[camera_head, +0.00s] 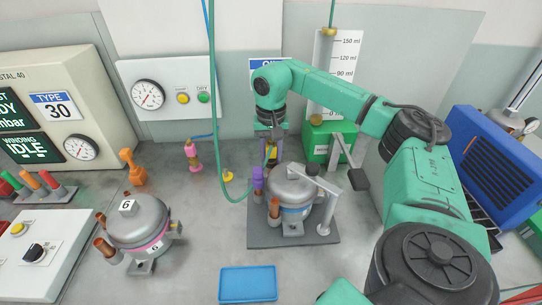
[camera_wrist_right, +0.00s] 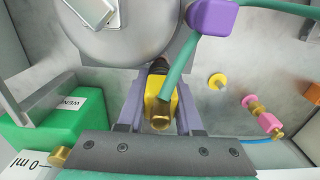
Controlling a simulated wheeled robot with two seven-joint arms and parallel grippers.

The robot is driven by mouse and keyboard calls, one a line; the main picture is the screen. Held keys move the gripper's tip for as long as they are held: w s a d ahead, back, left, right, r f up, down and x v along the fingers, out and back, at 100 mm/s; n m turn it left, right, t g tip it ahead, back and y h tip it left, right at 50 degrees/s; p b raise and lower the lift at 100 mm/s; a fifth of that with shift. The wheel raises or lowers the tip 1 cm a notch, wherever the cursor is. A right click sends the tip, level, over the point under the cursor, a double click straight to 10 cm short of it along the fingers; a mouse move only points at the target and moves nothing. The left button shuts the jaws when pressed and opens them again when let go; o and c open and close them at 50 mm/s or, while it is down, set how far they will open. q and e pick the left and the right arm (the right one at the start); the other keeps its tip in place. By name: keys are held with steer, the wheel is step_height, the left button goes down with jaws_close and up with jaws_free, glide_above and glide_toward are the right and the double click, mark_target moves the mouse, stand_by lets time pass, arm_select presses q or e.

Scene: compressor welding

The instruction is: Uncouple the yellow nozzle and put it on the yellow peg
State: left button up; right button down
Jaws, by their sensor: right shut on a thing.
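My right gripper (camera_head: 270,156) reaches down behind the compressor (camera_head: 293,186) on the grey plate. In the right wrist view its two purple-grey fingers (camera_wrist_right: 154,110) are shut on the yellow nozzle (camera_wrist_right: 161,103). The nozzle has a brass end and a green hose (camera_wrist_right: 180,72). A dark stub lies between the nozzle and the compressor body (camera_wrist_right: 130,30); I cannot tell whether they are still joined. The yellow peg (camera_head: 228,176) stands on the bench left of the compressor, bare, and also shows in the wrist view (camera_wrist_right: 217,81). My left gripper is not in view.
A purple nozzle (camera_head: 258,180) is on the compressor's left side. A pink fitting (camera_head: 192,155) stands beyond the yellow peg. A second compressor (camera_head: 138,219) is at left, a blue tray (camera_head: 248,283) in front, a green box (camera_head: 322,142) behind. The green hose loops near the yellow peg.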

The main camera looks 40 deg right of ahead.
mark_target(271, 144)
steer(key=shift+r, duration=0.2)
step_height(271, 144, up, 4)
steer(key=p, duration=0.4)
steer(key=shift+r, duration=0.15)
steer(key=c, duration=1.5)
jaws_free()
steer(key=shift+c, duration=0.2)
jaws_close()
